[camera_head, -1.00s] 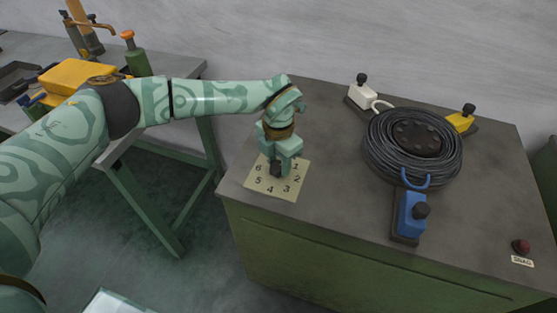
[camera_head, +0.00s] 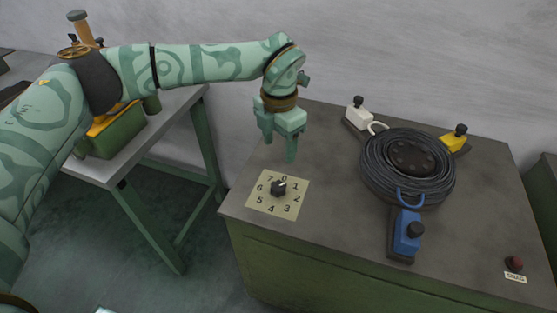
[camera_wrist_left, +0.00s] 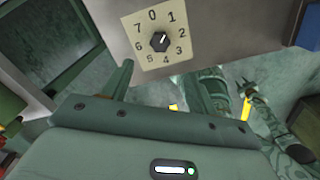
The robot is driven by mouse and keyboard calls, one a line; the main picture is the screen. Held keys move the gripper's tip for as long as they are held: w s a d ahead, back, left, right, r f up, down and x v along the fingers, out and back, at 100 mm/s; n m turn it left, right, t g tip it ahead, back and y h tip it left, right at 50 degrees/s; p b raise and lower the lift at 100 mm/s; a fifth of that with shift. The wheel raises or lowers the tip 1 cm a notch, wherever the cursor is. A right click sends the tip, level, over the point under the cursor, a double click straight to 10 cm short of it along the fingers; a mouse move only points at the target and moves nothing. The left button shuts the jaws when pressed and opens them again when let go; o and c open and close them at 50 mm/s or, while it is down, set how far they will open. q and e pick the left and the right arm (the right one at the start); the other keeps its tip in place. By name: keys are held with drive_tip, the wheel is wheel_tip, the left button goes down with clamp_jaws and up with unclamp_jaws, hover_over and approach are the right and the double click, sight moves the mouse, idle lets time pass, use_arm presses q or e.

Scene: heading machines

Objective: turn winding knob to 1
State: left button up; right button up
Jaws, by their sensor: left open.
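The winding knob (camera_head: 278,188) is small and black with a white pointer mark. It stands on a cream dial plate (camera_head: 267,205) numbered 0 to 7 at the bench's near left corner. In the left wrist view, the knob (camera_wrist_left: 159,41) has its mark pointing up and right, towards the 1 side; I cannot tell its exact setting. My left gripper (camera_head: 279,147) is open and empty, raised above and behind the dial, clear of the knob.
A black wire coil (camera_head: 378,185) lies on the bench among white (camera_head: 359,117), yellow (camera_head: 455,144) and blue (camera_head: 407,233) blocks with black knobs. A red button (camera_head: 514,262) with a SNAG label is at the front right. A side table (camera_head: 185,105) stands left.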

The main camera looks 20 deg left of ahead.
use_arm(q)
wheel_tip(320, 180, up, 3)
drive_tip(key=shift+f, duration=0.1)
idle(0.4)
